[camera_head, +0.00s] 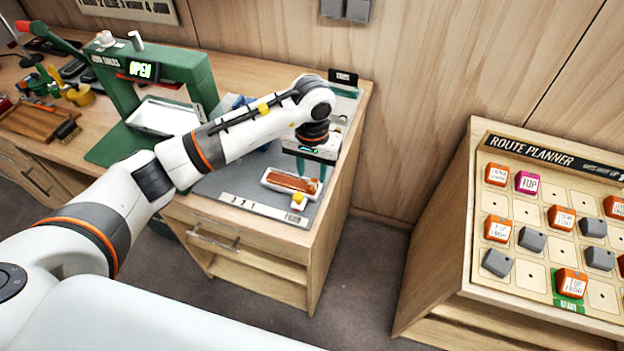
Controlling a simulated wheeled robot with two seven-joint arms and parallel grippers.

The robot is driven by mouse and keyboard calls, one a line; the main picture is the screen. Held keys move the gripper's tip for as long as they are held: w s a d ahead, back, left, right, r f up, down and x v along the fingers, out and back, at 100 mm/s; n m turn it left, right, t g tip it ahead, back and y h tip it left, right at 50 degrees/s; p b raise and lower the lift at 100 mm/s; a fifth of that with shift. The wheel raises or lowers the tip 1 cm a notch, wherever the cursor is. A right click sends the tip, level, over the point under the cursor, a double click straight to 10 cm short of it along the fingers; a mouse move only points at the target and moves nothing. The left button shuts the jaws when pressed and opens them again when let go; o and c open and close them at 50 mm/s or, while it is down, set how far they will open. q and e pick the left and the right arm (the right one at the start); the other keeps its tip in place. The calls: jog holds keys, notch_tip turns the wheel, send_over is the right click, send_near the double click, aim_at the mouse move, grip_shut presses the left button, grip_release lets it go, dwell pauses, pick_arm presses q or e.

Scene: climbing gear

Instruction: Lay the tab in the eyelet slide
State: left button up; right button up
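A brown strip that looks like the tab (284,179) lies in a small white tray (268,186) on the grey mat of the wooden bench. My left gripper (311,178) reaches in from the left, pointing down over the right end of this tray. Its two teal fingers stand apart, and I cannot tell if anything touches them. A green press (190,68) with a lit "OPEN" sign stands to the left. A pale plate under its head (165,117) looks like the eyelet slide and seems empty. My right gripper is not in view.
Blue items behind my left arm are partly hidden. A brush (68,130) and small tools crowd the far left. A route planner board (545,230) stands right, across a floor gap.

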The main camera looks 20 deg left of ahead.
pick_arm(q)
notch_tip(320, 180, up, 8)
jog(key=b, duration=0.2)
jog(key=shift+r, duration=0.15)
